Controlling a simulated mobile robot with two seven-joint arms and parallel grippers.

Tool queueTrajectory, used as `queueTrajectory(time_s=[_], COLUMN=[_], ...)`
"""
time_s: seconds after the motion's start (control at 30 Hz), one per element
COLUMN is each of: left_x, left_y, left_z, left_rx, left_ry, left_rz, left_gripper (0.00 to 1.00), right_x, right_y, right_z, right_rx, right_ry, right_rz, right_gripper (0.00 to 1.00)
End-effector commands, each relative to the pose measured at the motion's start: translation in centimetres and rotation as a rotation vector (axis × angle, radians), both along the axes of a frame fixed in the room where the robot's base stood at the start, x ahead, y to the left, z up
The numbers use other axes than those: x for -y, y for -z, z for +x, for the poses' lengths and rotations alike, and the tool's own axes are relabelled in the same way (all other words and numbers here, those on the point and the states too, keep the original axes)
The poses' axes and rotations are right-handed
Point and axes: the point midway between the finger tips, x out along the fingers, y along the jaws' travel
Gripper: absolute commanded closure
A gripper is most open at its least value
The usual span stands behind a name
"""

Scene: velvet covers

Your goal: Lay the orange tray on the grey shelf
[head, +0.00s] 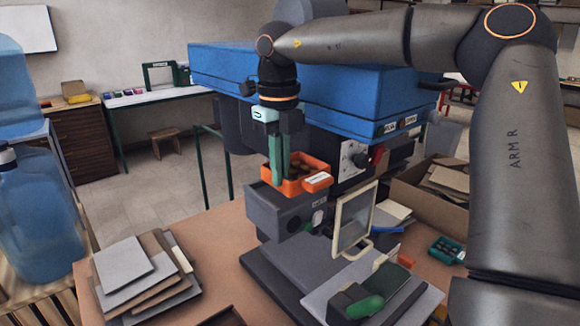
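The orange tray (317,182) is in the middle of the head view, with small brown things in it. It is just above or on the grey shelf (270,212), a dark grey block on the front of the machine; I cannot tell whether they touch. My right gripper (281,175) points straight down at the tray's left part. Its two teal fingers are close together and appear shut on the tray's wall. My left gripper is not in view.
A big blue machine housing (290,80) stands behind the gripper. A cream-framed panel (355,217) rises at the shelf's right. Flat sheets (125,265) lie at the table's left, and a cardboard box (420,205) stands at right. The table left of the machine has bare room.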

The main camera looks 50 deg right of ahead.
Motion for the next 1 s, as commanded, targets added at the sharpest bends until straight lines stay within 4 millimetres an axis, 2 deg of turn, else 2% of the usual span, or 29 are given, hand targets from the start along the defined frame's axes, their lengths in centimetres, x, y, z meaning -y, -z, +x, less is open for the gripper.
queueTrajectory(time_s=[0.2,0.3,0.5,0.97,1.0], left_x=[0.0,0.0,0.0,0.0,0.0], left_y=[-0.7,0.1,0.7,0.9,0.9], left_z=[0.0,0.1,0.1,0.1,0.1], left_rx=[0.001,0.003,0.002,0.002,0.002], left_ry=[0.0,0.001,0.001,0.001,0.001], left_rz=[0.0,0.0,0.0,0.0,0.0], left_gripper=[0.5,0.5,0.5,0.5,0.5], right_x=[0.2,0.2,0.2,0.3,0.3], right_y=[0.7,2.0,3.3,3.8,3.8], right_z=[2.1,2.2,2.3,2.4,2.4], right_rx=[-0.001,0.001,0.001,0.001,0.001], right_ry=[0.0,-0.001,-0.001,-0.001,-0.001], right_rz=[-0.001,0.0,0.0,0.0,0.0], right_gripper=[1.0,1.0,1.0,1.0,0.92])
